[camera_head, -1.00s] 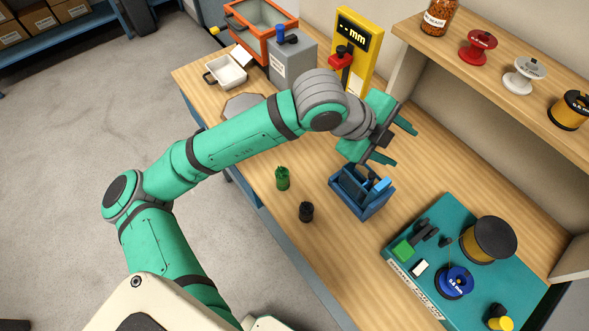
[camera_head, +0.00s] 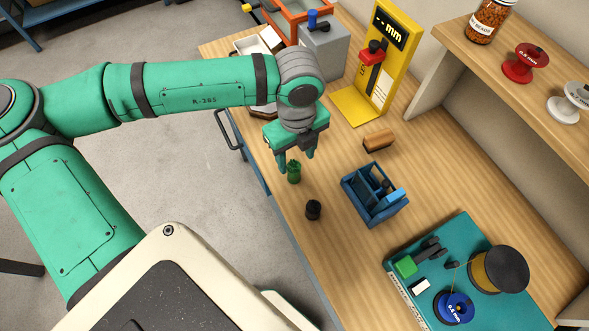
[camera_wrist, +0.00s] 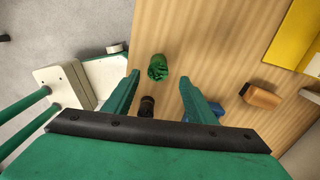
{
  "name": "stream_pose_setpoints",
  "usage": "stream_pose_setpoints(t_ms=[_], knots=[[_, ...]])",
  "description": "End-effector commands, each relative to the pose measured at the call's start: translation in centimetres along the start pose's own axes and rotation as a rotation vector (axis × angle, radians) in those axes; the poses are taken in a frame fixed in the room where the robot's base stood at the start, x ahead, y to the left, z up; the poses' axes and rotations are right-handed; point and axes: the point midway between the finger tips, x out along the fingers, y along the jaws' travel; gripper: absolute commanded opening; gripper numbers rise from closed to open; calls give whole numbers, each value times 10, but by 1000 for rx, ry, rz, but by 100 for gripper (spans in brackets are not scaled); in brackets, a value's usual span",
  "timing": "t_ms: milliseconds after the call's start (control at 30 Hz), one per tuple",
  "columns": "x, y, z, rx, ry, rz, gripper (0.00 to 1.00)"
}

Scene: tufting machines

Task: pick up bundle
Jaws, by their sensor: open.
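The bundle (camera_head: 294,174) is a small green upright bunch standing on the wooden bench near its front edge. The wrist view shows the bundle (camera_wrist: 158,68) from above, just beyond the fingertips and roughly between their lines. My gripper (camera_head: 297,163) points down with its fingers apart, over the bundle, whose top partly overlaps the fingers in the head view. In the wrist view the open fingers (camera_wrist: 159,80) have nothing between them. Whether the fingertips are level with the bundle's top I cannot tell.
A small black cylinder (camera_head: 313,210) stands near the bundle. A blue caddy (camera_head: 368,207) with tools is to the right, and a wood-coloured block (camera_head: 379,140) lies behind.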

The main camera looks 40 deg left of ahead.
Motion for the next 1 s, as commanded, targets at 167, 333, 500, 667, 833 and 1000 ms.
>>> stream_pose_setpoints(t_ms=[167, 333, 500, 667, 833, 1000], knots=[[18, 0, 0, 0, 0, -1, 51], [29, 1, 1, 0, 1, -1, 51], [53, 5, 4, 0, 0, 0, 51], [69, 4, 4, -1, 0, -2, 51], [73, 4, 4, -1, 0, -3, 51], [72, 4, 4, 0, 0, -3, 39]])
